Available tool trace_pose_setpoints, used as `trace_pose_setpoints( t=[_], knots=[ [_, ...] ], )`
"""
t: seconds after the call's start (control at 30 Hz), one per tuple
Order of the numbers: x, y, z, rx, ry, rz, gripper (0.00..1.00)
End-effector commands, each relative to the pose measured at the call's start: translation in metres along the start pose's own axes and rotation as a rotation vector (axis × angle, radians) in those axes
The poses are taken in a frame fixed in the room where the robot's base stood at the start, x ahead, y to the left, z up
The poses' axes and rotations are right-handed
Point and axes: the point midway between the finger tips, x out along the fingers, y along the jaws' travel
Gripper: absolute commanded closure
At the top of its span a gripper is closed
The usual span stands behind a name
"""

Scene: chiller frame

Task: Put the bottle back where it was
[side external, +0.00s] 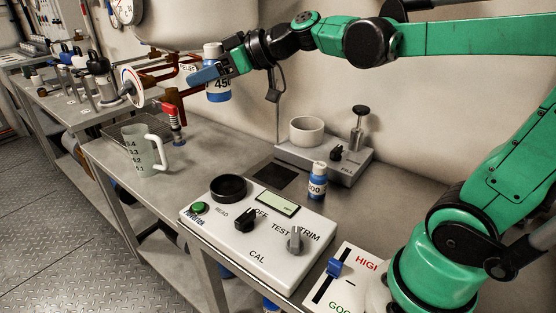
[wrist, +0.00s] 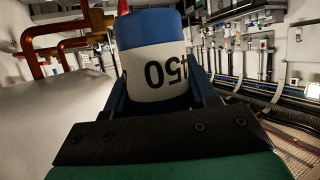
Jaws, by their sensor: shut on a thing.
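A white meter box (side external: 250,238) with knobs and a black round well stands at the front. A grey device with a white cup (side external: 307,131) stands at the back. A measuring jug (side external: 143,150) and a red-handled valve (side external: 172,118) are at left. Bare bench lies between.

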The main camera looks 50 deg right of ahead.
Motion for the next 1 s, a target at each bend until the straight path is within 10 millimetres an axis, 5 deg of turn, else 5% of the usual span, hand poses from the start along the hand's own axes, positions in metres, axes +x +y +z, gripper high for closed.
trace_pose_setpoints(
  t=[0.27, 0.5, 0.7, 1.0],
  knots=[
    [-0.009, -0.002, 0.009, 0.056, -0.001, 0.138, 1.0],
    [-0.004, -0.008, 0.063, 0.11, 0.0, 0.282, 1.0],
    [-0.008, -0.015, 0.09, 0.145, 0.0, 0.361, 1.0],
    [-0.012, -0.018, 0.1, 0.162, -0.001, 0.394, 1.0]
  ],
)
